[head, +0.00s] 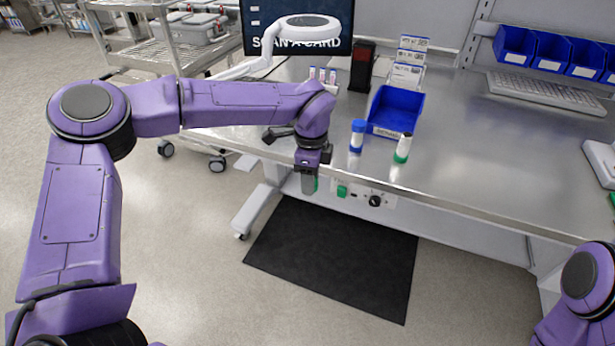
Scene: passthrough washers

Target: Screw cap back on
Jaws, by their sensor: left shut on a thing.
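My left gripper (309,184) hangs pointing down just in front of the table's front edge. It is shut on a small green thing, which looks like a cap (316,184); the fingers hide most of it. A white tube with a green lower band (403,148) stands upright on the table, to the right of and apart from the gripper. Its top looks dark and shows no green cap. A blue-capped tube (357,136) stands upright to its left. My right gripper is out of view; only part of that arm shows at the lower right.
A blue bin (397,108) stands behind the tubes, with a card rack (409,62) and a dark red box (362,68) further back. Small tubes (322,75) stand at the back left. A keyboard (545,92) lies at the right. The table (490,150) is clear right of the tubes.

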